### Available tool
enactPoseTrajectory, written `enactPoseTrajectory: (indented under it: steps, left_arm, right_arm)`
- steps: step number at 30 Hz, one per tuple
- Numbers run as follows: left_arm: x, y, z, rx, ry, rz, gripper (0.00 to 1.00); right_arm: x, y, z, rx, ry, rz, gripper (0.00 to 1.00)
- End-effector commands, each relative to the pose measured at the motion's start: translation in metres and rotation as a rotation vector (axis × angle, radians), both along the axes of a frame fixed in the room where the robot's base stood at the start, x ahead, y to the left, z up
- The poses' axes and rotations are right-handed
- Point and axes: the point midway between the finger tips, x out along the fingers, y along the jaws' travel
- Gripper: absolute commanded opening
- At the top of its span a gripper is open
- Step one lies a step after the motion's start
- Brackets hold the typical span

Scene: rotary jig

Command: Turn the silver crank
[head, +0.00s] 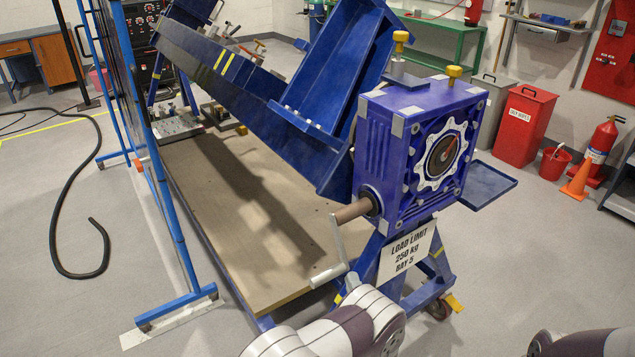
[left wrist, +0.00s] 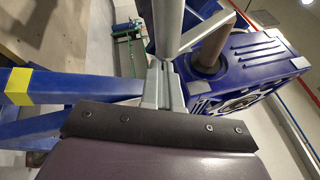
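The silver crank (head: 341,248) sits on a brown shaft (head: 355,210) at the left side of the blue gearbox (head: 415,150). Its arm hangs down from the shaft, and its handle (head: 328,275) points left over the wooden table's near corner. My left gripper (head: 349,282) is at the lower end of the crank, by the handle. In the left wrist view, the fingers (left wrist: 162,82) are close together and shut on the handle (left wrist: 168,28) near its corner with the crank arm (left wrist: 208,22). The contact is partly hidden. My right gripper is out of view.
A wooden tabletop (head: 215,210) lies left of the crank, under the tilted blue beam (head: 230,85). A blue jig leg and a load-limit sign (head: 408,252) stand just below the gearbox. A blue-framed screen (head: 165,200) stands at left.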

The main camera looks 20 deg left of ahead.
Motion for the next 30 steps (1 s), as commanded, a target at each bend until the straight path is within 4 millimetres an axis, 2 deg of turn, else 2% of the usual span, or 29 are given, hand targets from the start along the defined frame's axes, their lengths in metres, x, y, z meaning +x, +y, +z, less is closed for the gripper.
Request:
enactPoseTrajectory:
  steps: [1,9,18,30]
  left_arm:
    - [0.007,0.006,-0.008,-0.006,-0.009,0.006,0.00]
    - [0.028,0.026,-0.019,-0.006,-0.008,0.004,0.00]
    - [0.040,0.041,-0.024,-0.008,-0.006,0.003,0.00]
    - [0.044,0.045,-0.025,-0.007,-0.003,0.001,0.00]
  right_arm:
    - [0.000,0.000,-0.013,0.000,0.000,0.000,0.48]
    - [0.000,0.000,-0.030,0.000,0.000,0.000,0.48]
    - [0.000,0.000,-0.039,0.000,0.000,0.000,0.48]
    - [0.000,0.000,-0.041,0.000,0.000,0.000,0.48]
